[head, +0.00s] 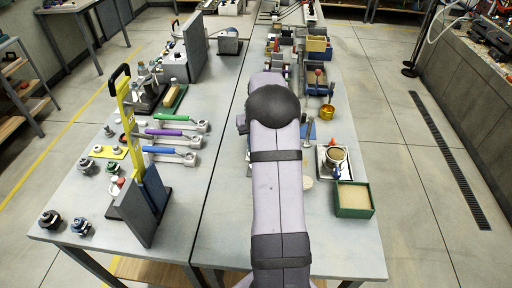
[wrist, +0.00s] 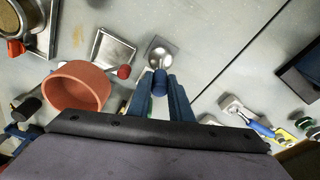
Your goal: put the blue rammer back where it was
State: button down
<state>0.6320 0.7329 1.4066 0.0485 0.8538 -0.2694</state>
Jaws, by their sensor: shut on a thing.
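In the wrist view the blue rammer (wrist: 160,82) shows as a short dark-blue cylinder between the tips of my gripper (wrist: 162,92). The gripper's two blue fingers are shut on it. Just beyond it is a small square metal plate with a round, shiny dish (wrist: 160,50); I cannot tell whether the rammer touches it. In the head view my arm hides the rammer and most of the gripper.
In the wrist view a terracotta bowl (wrist: 80,88) stands left of the fingers, near a square metal tray (wrist: 111,50) and a red-ended tool (wrist: 124,72). In the head view a green sand box (head: 354,211) and sand cup (head: 336,158) stand right of my arm.

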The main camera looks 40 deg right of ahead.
jog(key=shift+f, duration=1.1)
jog(key=c, duration=1.6)
grip_release()
jog(key=r+b, duration=0.1)
jog(key=r, duration=0.3)
jog(key=s+r, duration=0.1)
jog(key=r, duration=0.3)
jog(key=r+b, duration=0.1)
jog(key=r, duration=0.3)
jog(key=shift+s+a+r+b, duration=0.1)
jog(key=shift+s+a+b, duration=0.2)
jog(key=shift+s+b, duration=0.05)
jog(key=shift+a, duration=0.15)
